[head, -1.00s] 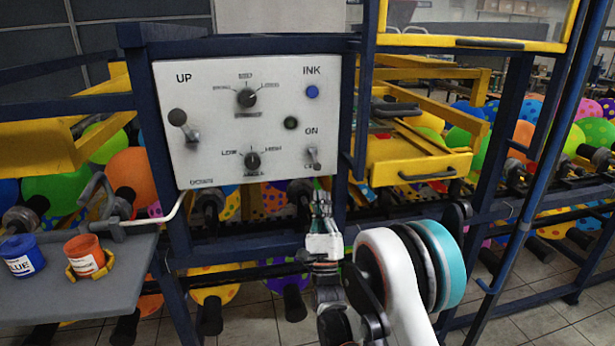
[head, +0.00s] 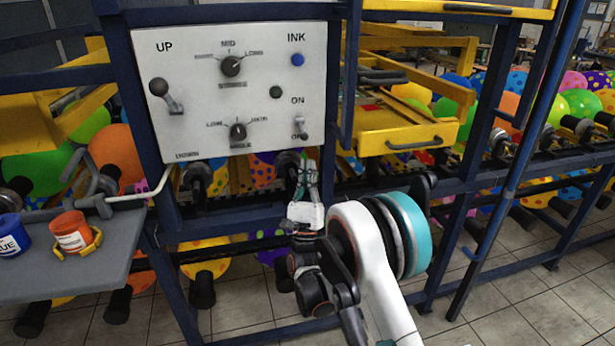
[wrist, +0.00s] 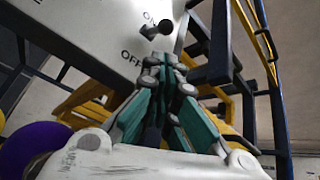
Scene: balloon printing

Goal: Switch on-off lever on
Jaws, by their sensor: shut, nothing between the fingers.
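The on-off lever (head: 301,124) is a small lever at the lower right of the white control panel (head: 200,130), between the ON and OFF labels. In the wrist view its dark knob (wrist: 165,27) shows near the ON and OFF letters. I cannot tell clearly which way it is thrown. My gripper (head: 307,165) is just below the panel's lower right edge, pointing up, under the lever and apart from it. In the wrist view my gripper (wrist: 165,62) has its fingertips together with nothing between them, below the knob.
The panel also has an UP/DOWN lever (head: 168,97), two dials, a blue INK button (head: 297,60) and a dark button (head: 276,92). A blue frame post (head: 350,90) and a yellow drawer (head: 405,138) are to the right. A grey shelf (head: 75,260) holds blue and orange cups.

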